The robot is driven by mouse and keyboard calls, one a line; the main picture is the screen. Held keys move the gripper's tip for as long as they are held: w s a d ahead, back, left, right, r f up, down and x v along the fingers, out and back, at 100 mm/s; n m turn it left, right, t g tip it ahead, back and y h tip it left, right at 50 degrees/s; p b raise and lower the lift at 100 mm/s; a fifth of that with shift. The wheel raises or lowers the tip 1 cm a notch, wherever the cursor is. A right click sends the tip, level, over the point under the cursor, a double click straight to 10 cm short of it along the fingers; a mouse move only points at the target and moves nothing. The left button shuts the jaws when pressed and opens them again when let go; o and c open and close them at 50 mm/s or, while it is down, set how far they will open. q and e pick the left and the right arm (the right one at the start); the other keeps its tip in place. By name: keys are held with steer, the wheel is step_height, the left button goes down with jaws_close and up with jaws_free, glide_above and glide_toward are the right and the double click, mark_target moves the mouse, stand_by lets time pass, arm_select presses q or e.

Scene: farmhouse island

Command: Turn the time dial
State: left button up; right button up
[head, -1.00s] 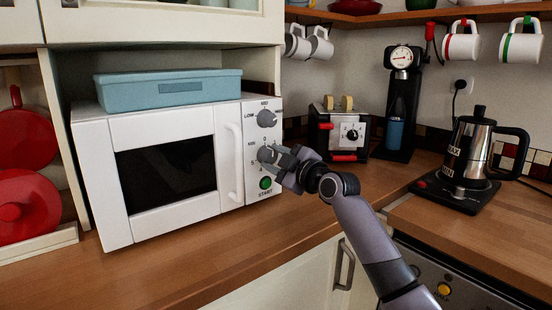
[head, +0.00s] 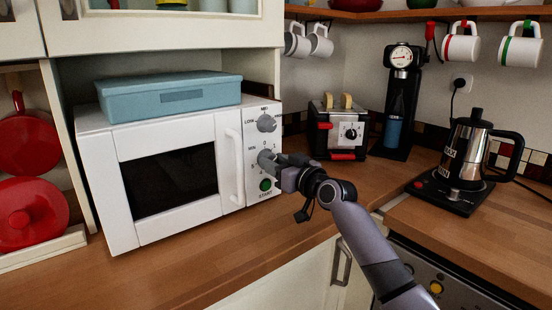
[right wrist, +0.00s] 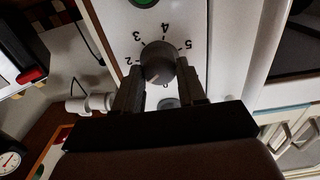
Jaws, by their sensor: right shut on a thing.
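The white microwave (head: 105,190) stands on the counter with its door shut. Its time dial (head: 264,158) is the lower grey knob on the control panel, below a similar power knob (head: 266,123) and above the green start button (head: 265,185). My right gripper (head: 276,160) reaches the panel from the right and is shut on the time dial. In the right wrist view the dial (right wrist: 158,62) sits between the two dark fingers, with numbers 2 to 5 around it; its pointer is hard to read. My left gripper is out of view.
A blue box (head: 170,95) lies on top of the microwave. The counter (head: 230,255) in front of the microwave is clear.

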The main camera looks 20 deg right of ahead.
steer(key=shift+f+m+p, duration=0.1)
steer(key=shift+m+p, duration=1.45)
steer(key=shift+m, duration=2.55)
steer(key=o, duration=1)
steer(key=shift+o, duration=0.2)
steer(key=v, duration=0.7)
steer(key=shift+s, duration=0.1)
